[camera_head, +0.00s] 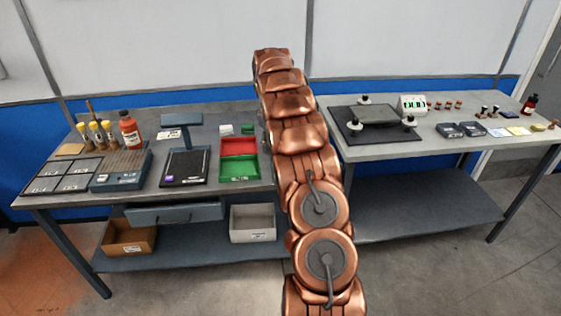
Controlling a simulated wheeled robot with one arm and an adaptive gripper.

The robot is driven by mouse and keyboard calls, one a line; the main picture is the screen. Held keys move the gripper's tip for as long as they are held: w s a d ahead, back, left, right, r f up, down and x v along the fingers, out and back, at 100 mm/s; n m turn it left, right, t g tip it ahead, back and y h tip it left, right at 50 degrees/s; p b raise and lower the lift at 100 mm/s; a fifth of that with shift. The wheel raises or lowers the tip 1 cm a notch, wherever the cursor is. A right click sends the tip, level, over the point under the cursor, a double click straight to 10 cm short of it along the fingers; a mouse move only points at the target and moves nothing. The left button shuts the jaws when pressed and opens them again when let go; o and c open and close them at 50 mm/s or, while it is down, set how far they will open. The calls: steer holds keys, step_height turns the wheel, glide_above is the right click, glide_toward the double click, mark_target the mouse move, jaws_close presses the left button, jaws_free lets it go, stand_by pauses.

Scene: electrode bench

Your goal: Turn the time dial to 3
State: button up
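I cannot make out a time dial or its setting at this size. A grey unit (122,172) with a ribbed top and small front controls stands on the left bench. A small white box (413,104) with green and dark marks on its face stands on the right bench. Neither shows a readable dial. My copper-coloured arm rises through the middle of the view, between the two benches. My gripper does not show; no fingers are visible at the arm's far end.
The right bench (385,150) holds a dark plate (370,124) and several small items. Bins stand on the left lower shelf.

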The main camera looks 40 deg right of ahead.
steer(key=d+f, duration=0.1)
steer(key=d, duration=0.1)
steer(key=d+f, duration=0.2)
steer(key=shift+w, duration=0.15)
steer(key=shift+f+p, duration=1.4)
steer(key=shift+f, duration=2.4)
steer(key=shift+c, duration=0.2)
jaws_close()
